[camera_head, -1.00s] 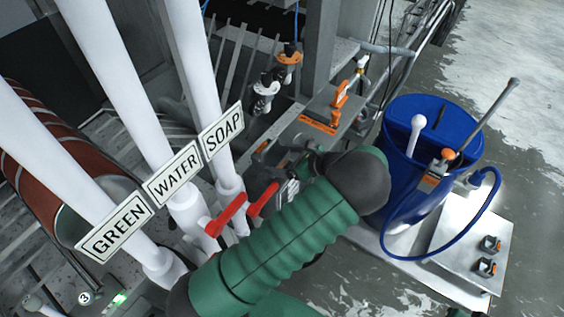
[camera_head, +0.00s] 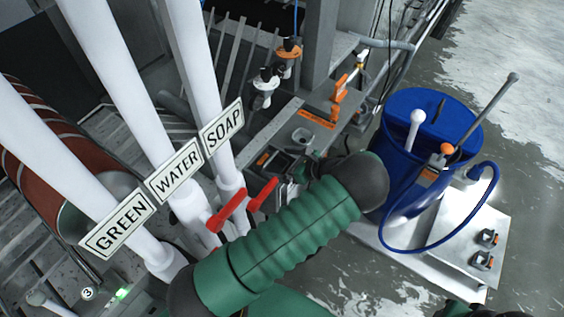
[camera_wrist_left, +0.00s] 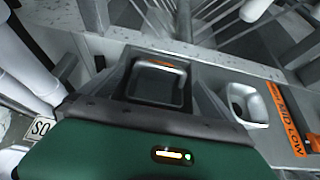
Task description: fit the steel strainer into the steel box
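A square steel frame (camera_wrist_left: 157,82) with a bright rim and an orange label lies between my left gripper's fingers in the left wrist view. It appears to be the steel box, dark in the head view (camera_head: 280,163); whether the strainer sits inside is unclear. My left gripper (camera_wrist_left: 163,85) looks open, with a finger on either side of it; contact cannot be told. In the head view my left gripper (camera_head: 298,170) is small and partly hidden by my green arm. My right gripper is out of view.
A small steel funnel-like opening (camera_wrist_left: 247,105) is right of the square frame, beside a large orange label (camera_wrist_left: 287,120). White pipes with signs (camera_head: 173,172) and red valve handles (camera_head: 240,205) stand left. A blue barrel (camera_head: 425,150) with a hose stands right.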

